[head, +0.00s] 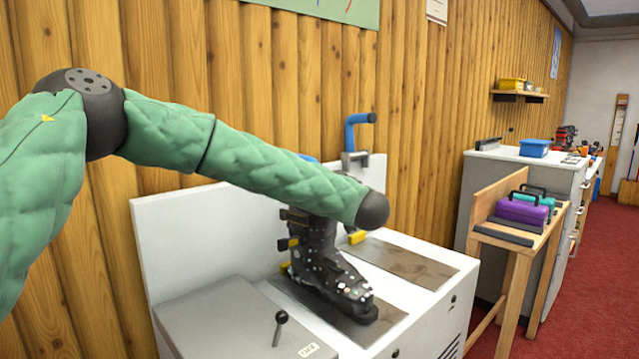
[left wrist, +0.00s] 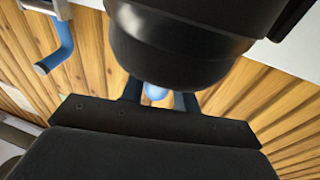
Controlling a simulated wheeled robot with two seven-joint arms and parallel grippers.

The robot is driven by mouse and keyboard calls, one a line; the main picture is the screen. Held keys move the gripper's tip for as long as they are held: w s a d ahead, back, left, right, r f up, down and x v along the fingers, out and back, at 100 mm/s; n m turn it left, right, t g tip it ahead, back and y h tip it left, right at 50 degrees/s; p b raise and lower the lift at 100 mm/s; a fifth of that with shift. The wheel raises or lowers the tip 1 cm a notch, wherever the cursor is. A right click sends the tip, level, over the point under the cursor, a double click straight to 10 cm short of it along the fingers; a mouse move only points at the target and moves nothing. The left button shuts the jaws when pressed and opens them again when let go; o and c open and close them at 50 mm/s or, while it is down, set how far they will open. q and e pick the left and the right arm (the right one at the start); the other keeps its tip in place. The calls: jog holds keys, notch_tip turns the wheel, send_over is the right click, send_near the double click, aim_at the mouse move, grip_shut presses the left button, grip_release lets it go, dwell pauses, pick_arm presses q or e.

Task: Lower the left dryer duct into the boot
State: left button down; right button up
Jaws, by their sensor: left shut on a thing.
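The black speckled ski boot (head: 335,275) stands upright on the left part of the white dryer (head: 205,235), its top hidden behind my left arm. A small blue bit of the left dryer duct (head: 308,158) shows above my forearm; the rest is hidden. In the left wrist view my left gripper (left wrist: 157,96) is shut on the blue left duct (left wrist: 155,91), seen between its two fingers. The head view does not show that gripper. I cannot tell how the duct's end sits relative to the boot. My right gripper is not in view.
The other blue duct (head: 350,133) stands upright at the dryer's back; it also shows in the left wrist view (left wrist: 62,48). A dark mat (head: 405,262) right of the boot is bare. A black lever (head: 280,325) rises at front. A wooden stand (head: 510,240) holds purple and teal cases.

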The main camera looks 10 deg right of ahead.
pick_arm(q)
jog(key=shift+f, duration=0.35)
jog(key=c, duration=1.1)
grip_release()
jog(key=shift+o, duration=0.2)
jog(key=shift+r, duration=0.1)
jog(key=shift+s+d, duration=0.1)
jog(key=v, duration=0.7)
jog(key=shift+s, duration=0.25)
jog(key=shift+p, duration=0.3)
